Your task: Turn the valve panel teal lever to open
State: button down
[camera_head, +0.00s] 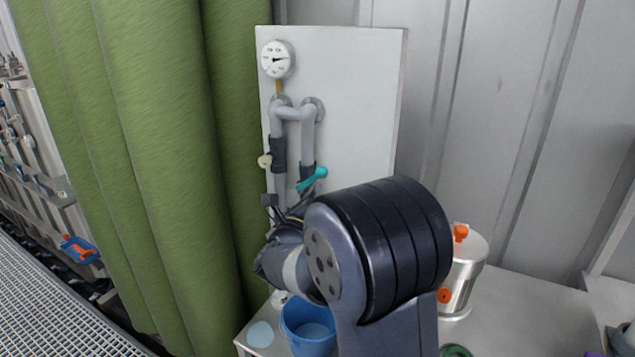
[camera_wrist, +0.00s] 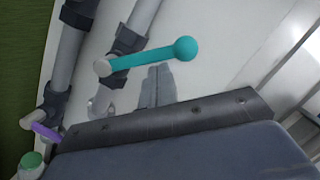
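The teal lever (camera_head: 313,179) sits on the right-hand grey pipe of the white valve panel (camera_head: 362,110), its round knob up and to the right of its pivot. In the wrist view the teal lever (camera_wrist: 150,56) runs across the upper middle, pivot at left and ball knob at right. My gripper (camera_wrist: 158,69) shows there as two grey fingers side by side, shut with nothing seen between them. Their tips appear just below the lever's bar; contact cannot be told. In the head view my gripper (camera_head: 283,210) is partly hidden by my arm, below the lever.
A cream knob (camera_head: 264,161) on the left pipe and a pressure gauge (camera_head: 277,60) are on the panel. A blue bucket (camera_head: 308,330) and a steel vessel (camera_head: 464,270) stand below. A green curtain (camera_head: 150,150) hangs at left. The wrist view shows a purple part (camera_wrist: 45,132) at lower left.

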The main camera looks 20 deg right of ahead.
jog(key=n+p, duration=0.1)
jog(key=r+n+p, duration=0.1)
jog(key=p, duration=0.1)
jog(key=r+n+p, duration=0.1)
jog(key=shift+w+a+r+y, duration=0.25)
jog(key=shift+w+a+y, duration=0.1)
jog(key=shift+a+y, duration=0.05)
jog(key=shift+w+a+r+n+y+p, duration=0.3)
jog(key=shift+w+a+n+p, duration=0.15)
jog(key=shift+n+p, duration=0.6)
jog(key=shift+w+a+r+n+y+p, duration=0.25)
jog(key=shift+w+a+n+p, duration=0.35)
jog(key=shift+p, duration=0.7)
jog(key=shift+s, duration=0.1)
